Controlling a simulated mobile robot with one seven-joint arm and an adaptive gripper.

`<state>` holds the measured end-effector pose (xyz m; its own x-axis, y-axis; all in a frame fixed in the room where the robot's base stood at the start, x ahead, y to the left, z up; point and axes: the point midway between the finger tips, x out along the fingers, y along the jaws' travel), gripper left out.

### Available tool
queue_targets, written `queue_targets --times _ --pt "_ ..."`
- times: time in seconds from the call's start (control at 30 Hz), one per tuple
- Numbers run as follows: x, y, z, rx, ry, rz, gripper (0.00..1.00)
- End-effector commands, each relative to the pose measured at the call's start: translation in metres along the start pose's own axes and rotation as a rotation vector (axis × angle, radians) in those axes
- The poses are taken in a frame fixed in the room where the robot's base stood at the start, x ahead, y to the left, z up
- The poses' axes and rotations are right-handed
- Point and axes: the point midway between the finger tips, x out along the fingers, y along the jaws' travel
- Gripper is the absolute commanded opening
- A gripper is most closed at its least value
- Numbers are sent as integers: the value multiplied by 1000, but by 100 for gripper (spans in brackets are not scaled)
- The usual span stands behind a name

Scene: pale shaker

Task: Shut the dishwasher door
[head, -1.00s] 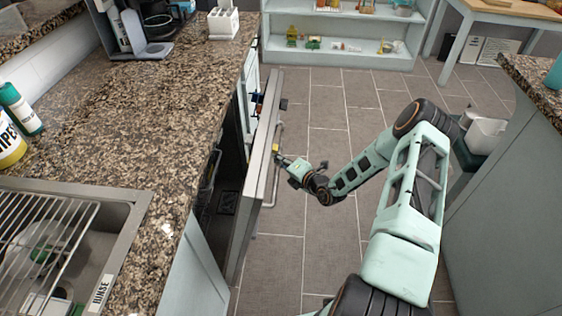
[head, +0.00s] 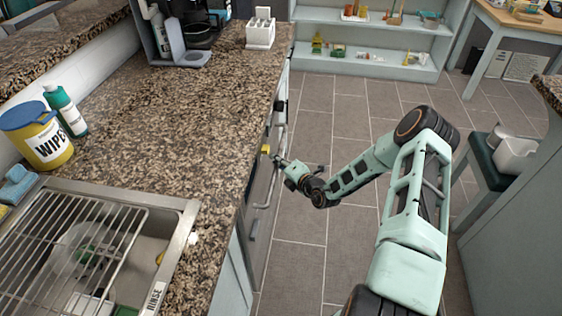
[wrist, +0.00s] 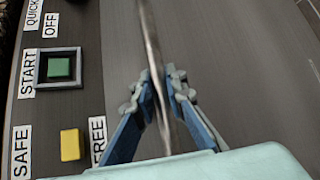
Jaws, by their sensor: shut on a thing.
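The dishwasher door (head: 257,190) stands upright under the counter's front edge and looks flush or nearly flush with the cabinets; a small gap cannot be ruled out. My gripper (head: 277,160) is at the door's upper front. In the wrist view, my gripper (wrist: 160,95) has its blue-grey fingers shut on the metal bar handle (wrist: 152,45), one finger on each side. The grey door panel (wrist: 235,60) lies behind the bar. A green start button (wrist: 60,68) and a yellow slider (wrist: 70,145) show on the panel's left. The inside of the dishwasher is hidden.
The granite counter (head: 185,110) runs along the left, with a sink rack (head: 60,235), a wipes tub (head: 38,140) and a white holder (head: 261,30). A stool (head: 495,160) stands at the right. The tiled floor (head: 310,230) beside the door is clear.

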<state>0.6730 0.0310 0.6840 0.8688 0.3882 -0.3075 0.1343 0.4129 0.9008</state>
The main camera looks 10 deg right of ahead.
Motion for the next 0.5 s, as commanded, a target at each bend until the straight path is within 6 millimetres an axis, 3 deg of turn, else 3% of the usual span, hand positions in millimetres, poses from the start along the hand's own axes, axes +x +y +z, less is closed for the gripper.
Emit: queue_targets --times 0.1,0.13,0.2,0.5 --pt "0 2 1 -2 -2 5 0" --pt "0 2 1 -2 -2 5 14" --pt "0 1 2 -2 -2 4 20" --pt "-2 -1 1 -1 -1 0 20"
